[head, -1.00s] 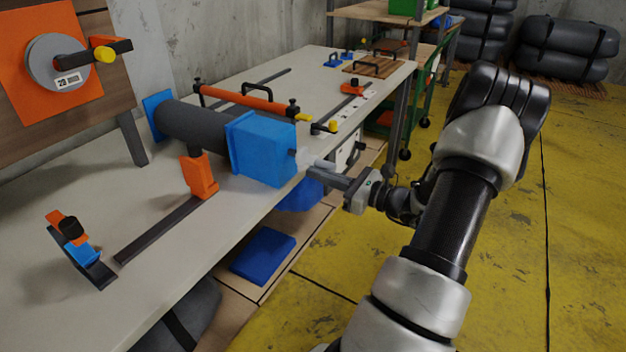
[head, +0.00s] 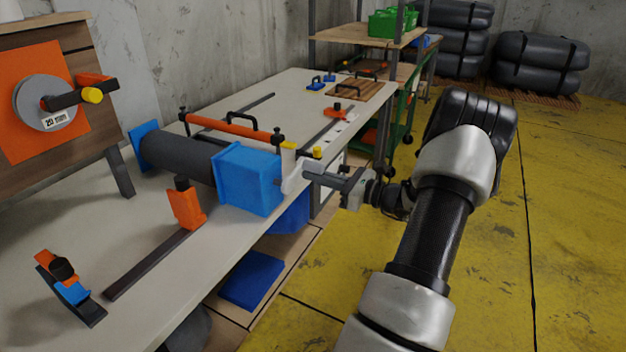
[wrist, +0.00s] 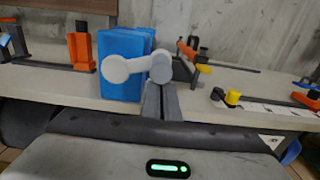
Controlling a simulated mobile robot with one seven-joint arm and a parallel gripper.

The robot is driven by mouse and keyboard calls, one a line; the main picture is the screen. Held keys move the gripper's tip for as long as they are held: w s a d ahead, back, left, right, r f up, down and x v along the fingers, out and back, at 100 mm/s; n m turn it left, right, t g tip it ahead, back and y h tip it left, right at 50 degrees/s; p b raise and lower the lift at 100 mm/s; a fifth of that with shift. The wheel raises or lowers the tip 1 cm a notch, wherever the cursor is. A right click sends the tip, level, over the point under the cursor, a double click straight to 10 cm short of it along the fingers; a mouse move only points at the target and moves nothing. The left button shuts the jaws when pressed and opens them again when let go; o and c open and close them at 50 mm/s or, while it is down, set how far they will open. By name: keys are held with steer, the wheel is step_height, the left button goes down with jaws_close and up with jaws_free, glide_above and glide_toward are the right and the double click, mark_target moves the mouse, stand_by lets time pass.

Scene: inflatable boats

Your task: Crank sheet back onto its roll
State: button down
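A dark grey roll (head: 180,156) lies along the bench between a blue end plate (head: 144,142) and a blue block (head: 249,178). A pale grey crank (head: 294,174) is at the block's right end. In the wrist view the crank arm (wrist: 138,67) runs sideways, one round end in front of the blue block (wrist: 121,50), the other at my fingertips. My gripper (head: 309,176) reaches in from the right. Its fingers (wrist: 161,88) look closed around the crank's handle end, which partly hides the grip. I cannot make out a loose sheet apart from the roll.
Orange clamps (head: 185,204) and a long orange bar (head: 230,127) lie on the bench (head: 110,215). A board with a grey disc (head: 42,102) stands at left. The yellow floor (head: 490,220) at right is clear.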

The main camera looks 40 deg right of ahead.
mark_target(313, 166)
steer(key=r+p, duration=0.4)
steer(key=r, duration=0.1)
steer(key=a+r+p, duration=0.1)
steer(key=r+p, duration=0.1)
steer(key=shift+s+a+r, duration=0.1)
steer(key=shift+s+r, duration=0.1)
steer(key=shift+r, duration=0.05)
steer(key=shift+s+a+r+p, duration=0.25)
steer(key=shift+a+r+p, duration=0.15)
steer(key=shift+a+p, duration=0.35)
steer(key=shift+s+a+r+p, duration=0.35)
steer(key=shift+a+p, duration=0.1)
steer(key=shift+a, duration=0.45)
steer(key=shift+s+a+r+p, duration=0.2)
steer(key=shift+a+r+p, duration=0.2)
steer(key=shift+a+p, duration=0.35)
steer(key=c, duration=2.5)
jaws_free()
steer(key=shift+s+a+r, duration=0.2)
steer(key=shift+a, duration=0.1)
steer(key=o, duration=0.4)
steer(key=shift+s+a, duration=0.1)
steer(key=shift+a, duration=0.2)
steer(key=o, duration=1.9)
steer(key=shift+d+f, duration=0.1)
steer(key=shift+d, duration=0.3)
steer(key=shift+c, duration=0.2)
steer(key=shift+d, duration=0.1)
